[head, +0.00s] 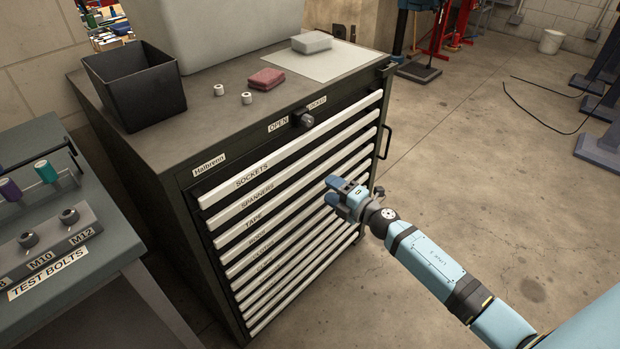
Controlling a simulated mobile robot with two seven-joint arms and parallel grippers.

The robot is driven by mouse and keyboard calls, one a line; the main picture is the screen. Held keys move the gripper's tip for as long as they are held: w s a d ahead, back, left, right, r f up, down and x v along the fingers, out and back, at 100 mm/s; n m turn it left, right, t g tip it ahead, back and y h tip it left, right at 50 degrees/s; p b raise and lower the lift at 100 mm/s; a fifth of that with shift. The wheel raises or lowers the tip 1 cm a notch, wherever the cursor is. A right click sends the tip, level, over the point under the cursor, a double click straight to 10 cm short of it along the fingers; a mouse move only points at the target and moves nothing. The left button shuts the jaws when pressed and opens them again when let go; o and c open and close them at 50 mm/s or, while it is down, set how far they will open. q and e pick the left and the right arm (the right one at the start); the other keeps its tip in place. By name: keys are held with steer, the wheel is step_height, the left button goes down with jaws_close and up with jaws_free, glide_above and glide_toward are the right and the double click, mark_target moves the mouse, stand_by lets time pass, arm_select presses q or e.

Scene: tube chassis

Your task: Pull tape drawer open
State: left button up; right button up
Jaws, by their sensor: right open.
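The tape drawer (232,233) is the third from the top in the dark tool cabinet (150,165). It has a long pale pull strip labelled TAPE, and it looks shut, flush with its neighbours. My right gripper (332,192) is open and empty in front of the right half of the drawer fronts. In the picture it overlaps drawers below the tape one; whether it touches any strip I cannot tell. My left gripper is out of view.
A lock knob (302,118) sits above the drawers between OPEN and LOCKED labels. A black bin (135,90), red block (266,79) and grey block (312,42) are on top. A test-bolts bench (110,240) stands left.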

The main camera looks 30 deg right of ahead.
mark_target(312, 178)
steer(key=x, duration=0.8)
steer(key=shift+b, duration=0.4)
steer(key=shift+c, duration=0.2)
jaws_close()
